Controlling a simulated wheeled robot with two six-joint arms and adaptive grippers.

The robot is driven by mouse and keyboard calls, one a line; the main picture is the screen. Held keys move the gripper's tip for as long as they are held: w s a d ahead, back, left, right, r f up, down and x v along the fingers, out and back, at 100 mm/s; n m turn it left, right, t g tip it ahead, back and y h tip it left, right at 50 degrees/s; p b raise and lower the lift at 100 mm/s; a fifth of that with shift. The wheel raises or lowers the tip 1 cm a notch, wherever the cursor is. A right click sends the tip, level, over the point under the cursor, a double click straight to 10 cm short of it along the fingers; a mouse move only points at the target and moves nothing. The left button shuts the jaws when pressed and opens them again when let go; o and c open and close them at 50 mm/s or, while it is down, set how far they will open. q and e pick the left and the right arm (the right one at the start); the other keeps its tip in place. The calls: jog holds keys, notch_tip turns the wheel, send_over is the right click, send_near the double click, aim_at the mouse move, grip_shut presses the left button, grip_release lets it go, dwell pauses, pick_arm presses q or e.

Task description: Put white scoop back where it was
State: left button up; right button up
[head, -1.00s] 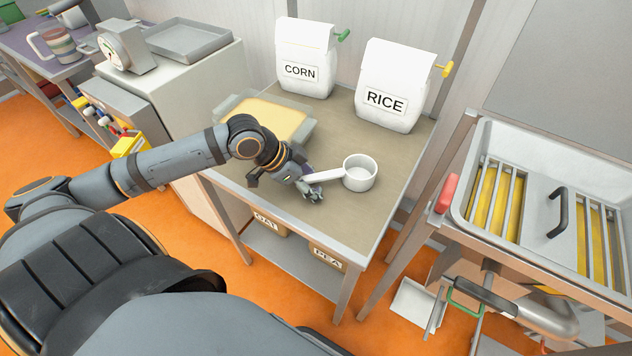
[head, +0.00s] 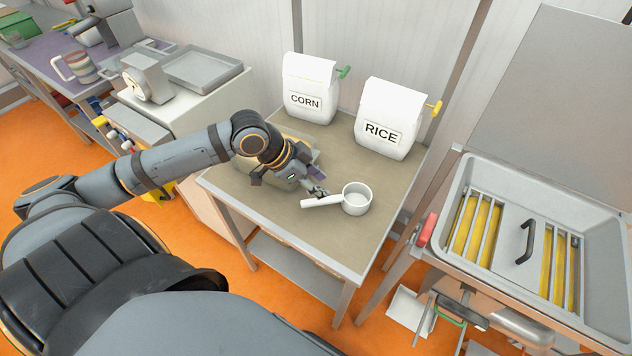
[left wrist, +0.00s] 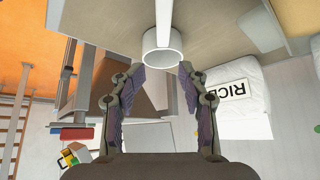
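The white scoop (head: 356,199) lies on the worktable (head: 388,190), its round cup to the right and its handle pointing left. My left gripper (head: 318,190) is just behind the handle in the head view and looks apart from it. In the left wrist view the scoop's cup (left wrist: 150,42) and handle lie beyond the fingertips. There my left gripper (left wrist: 163,72) has its two fingers spread, with nothing held between them. My right gripper is not in view.
A CORN bag (head: 309,78) and a RICE bag (head: 392,105) stand at the table's back. A tray (head: 305,146) sits partly hidden behind my left arm. A metal unit with yellow-filled basins (head: 470,172) stands at the right. The table around the scoop is clear.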

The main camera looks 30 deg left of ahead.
pick_arm(q)
jog(key=s+d+r+p, duration=0.1)
jog(key=d+r+p, duration=0.1)
jog(key=r+p, duration=0.3)
jog(key=s+d+r+m+p, duration=0.1)
jog(key=r+p, duration=0.5)
jog(key=r, duration=0.7)
jog(key=shift+d+r, duration=0.4)
jog(key=shift+d, duration=0.05)
